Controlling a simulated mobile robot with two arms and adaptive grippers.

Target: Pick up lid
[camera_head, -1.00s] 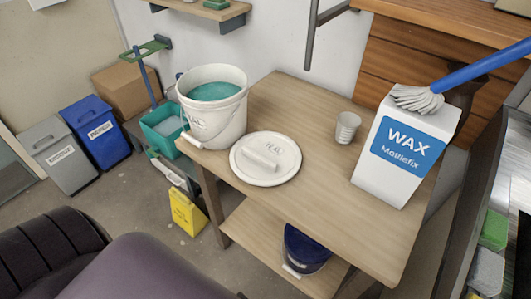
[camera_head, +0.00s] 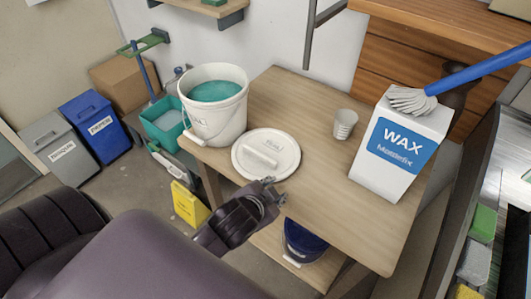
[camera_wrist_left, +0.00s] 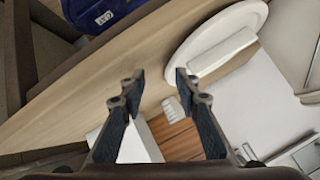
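The round white lid (camera_head: 246,166) lies flat on the wooden table, with a raised bar handle (camera_head: 262,155) across its top. In the left wrist view the lid (camera_wrist_left: 192,48) and its handle (camera_wrist_left: 222,52) show at the upper right. My left gripper (camera_head: 276,190) is just in front of the lid's near edge, apart from it. In the left wrist view the left gripper (camera_wrist_left: 157,77) has its two fingers spread with nothing between them. The white bucket (camera_head: 214,122) with green glaze stands behind and left of the lid. My right gripper is not in view.
The wooden table (camera_head: 310,190) also bears a small ribbed cup (camera_head: 345,124) and a tall white WAX container (camera_head: 395,155) with a brush (camera_head: 412,100) on top. A dark blue bucket (camera_head: 303,243) is on the lower shelf. The tabletop right of the lid is clear.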

